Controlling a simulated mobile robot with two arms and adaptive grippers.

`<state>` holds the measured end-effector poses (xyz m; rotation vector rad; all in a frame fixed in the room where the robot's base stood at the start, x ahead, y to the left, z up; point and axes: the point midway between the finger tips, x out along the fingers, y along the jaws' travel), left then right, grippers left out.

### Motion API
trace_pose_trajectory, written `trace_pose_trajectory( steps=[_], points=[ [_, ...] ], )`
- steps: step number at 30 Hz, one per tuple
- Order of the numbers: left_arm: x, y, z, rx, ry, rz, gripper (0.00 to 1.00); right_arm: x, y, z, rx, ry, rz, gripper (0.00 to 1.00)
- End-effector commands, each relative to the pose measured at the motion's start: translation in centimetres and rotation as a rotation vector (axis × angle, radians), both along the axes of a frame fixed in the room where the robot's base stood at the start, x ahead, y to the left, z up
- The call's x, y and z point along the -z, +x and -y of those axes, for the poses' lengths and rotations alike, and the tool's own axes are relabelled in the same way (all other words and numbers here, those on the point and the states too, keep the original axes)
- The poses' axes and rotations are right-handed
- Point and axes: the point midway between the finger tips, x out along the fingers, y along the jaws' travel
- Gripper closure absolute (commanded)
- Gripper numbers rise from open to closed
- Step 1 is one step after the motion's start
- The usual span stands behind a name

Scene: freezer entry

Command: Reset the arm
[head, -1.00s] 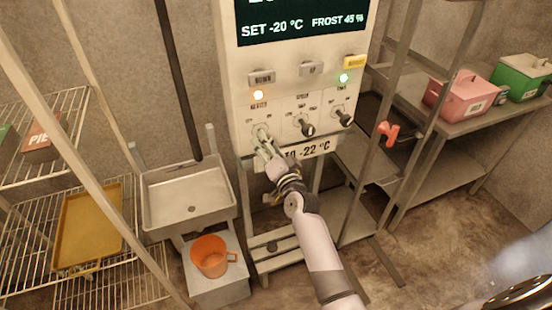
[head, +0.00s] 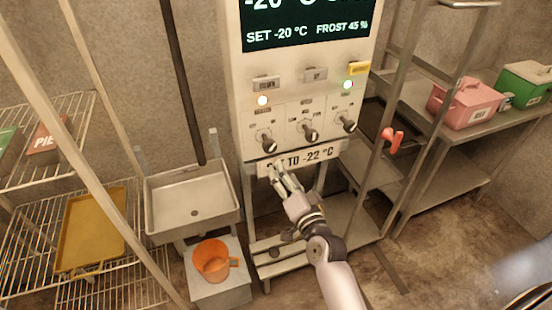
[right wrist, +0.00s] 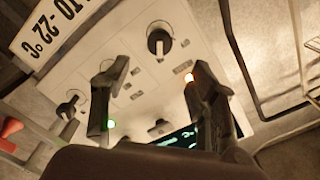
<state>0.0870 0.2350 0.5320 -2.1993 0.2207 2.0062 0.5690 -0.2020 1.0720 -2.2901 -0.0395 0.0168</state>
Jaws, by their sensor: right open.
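My right gripper (head: 280,172) is in front of the label plate (head: 300,158) at the bottom of the control panel (head: 290,112), below the knobs. Its fingers are apart and nothing is between them. In the right wrist view, the open fingers (right wrist: 155,100) frame part of the panel (right wrist: 145,78). The left knob (head: 266,142), middle knob (head: 310,133) and right knob (head: 347,124) are all clear of the gripper. The display (head: 305,22) reads SET -20 °C and FROST 45 %. My left gripper is not in view.
A wire rack with a yellow tray (head: 92,228) is at far left. A pink box (head: 465,104) and a green box (head: 524,84) sit on the right shelf. A red handle (head: 393,140) is on the rack.

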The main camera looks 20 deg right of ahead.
Motion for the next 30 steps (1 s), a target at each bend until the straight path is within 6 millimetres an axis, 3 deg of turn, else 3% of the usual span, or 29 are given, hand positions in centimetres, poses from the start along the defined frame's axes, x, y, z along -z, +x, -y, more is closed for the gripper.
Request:
trace_pose_trajectory(
  steps=[5,8,11,14,18,20,24,26,30],
  points=[
    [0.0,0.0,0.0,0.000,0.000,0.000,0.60,0.3,0.0,0.0,-0.001,-0.003,-0.005,0.46],
    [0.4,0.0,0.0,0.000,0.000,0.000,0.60,2.7,-0.1,-0.4,-0.011,-0.024,-0.045,0.46],
    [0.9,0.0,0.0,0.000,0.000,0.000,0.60,7.9,-0.6,-1.1,-0.034,-0.074,-0.132,0.46],
    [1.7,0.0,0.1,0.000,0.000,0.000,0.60,15.0,-2.0,-2.2,-0.074,-0.148,-0.255,0.46],
    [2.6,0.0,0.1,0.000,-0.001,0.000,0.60,25.3,-5.6,-3.2,-0.144,-0.264,-0.433,0.46],
    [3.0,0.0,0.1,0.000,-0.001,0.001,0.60,29.5,-7.6,-3.5,-0.178,-0.314,-0.507,0.46],
    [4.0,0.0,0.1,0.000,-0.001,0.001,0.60,38.5,-13.5,-3.7,-0.267,-0.432,-0.676,0.46],
    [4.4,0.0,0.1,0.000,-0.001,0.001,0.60,42.1,-16.5,-3.5,-0.309,-0.481,-0.747,0.46],
    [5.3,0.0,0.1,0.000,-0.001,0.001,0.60,49.5,-24.2,-2.6,-0.416,-0.597,-0.909,0.46]
  ],
)
